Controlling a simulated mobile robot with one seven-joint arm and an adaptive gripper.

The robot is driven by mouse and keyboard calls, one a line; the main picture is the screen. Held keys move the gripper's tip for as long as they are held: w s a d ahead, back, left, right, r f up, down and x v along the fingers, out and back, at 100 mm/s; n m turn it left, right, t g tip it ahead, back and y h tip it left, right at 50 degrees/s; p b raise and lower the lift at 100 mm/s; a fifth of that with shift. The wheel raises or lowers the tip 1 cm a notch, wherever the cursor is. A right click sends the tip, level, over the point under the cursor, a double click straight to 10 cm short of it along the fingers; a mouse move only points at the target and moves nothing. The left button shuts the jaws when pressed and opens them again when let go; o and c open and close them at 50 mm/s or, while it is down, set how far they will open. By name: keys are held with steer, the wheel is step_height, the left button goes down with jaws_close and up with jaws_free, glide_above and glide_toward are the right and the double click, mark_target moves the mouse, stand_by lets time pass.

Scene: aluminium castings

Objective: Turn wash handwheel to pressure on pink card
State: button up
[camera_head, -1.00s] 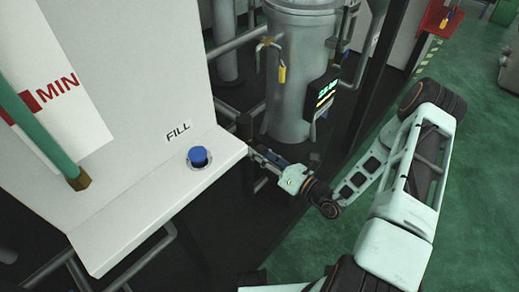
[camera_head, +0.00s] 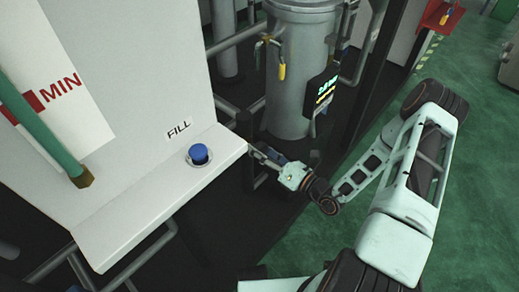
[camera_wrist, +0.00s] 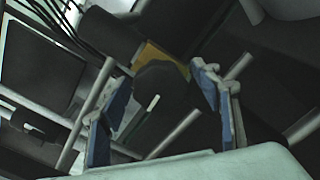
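My gripper (camera_head: 262,153) reaches left beside the end of the white panel's ledge, in front of the grey cylindrical vessel (camera_head: 300,70). In the wrist view its two blue-padded fingers (camera_wrist: 160,88) stand wide apart with nothing held between them. A dark rounded shape (camera_wrist: 160,78) shows between and beyond the fingers, with a yellow patch (camera_wrist: 155,55) behind it; I cannot tell what it is. I cannot make out the wash handwheel or a pink card in either view.
A blue button (camera_head: 199,153) labelled FILL sits on the white ledge (camera_head: 150,200). A green tube (camera_head: 40,135) is at the left. A yellow-handled valve (camera_head: 281,70) and a small lit display (camera_head: 325,92) are by the vessel. Pipes surround the gripper.

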steer(key=v, duration=1.2)
steer(key=shift+r, duration=0.1)
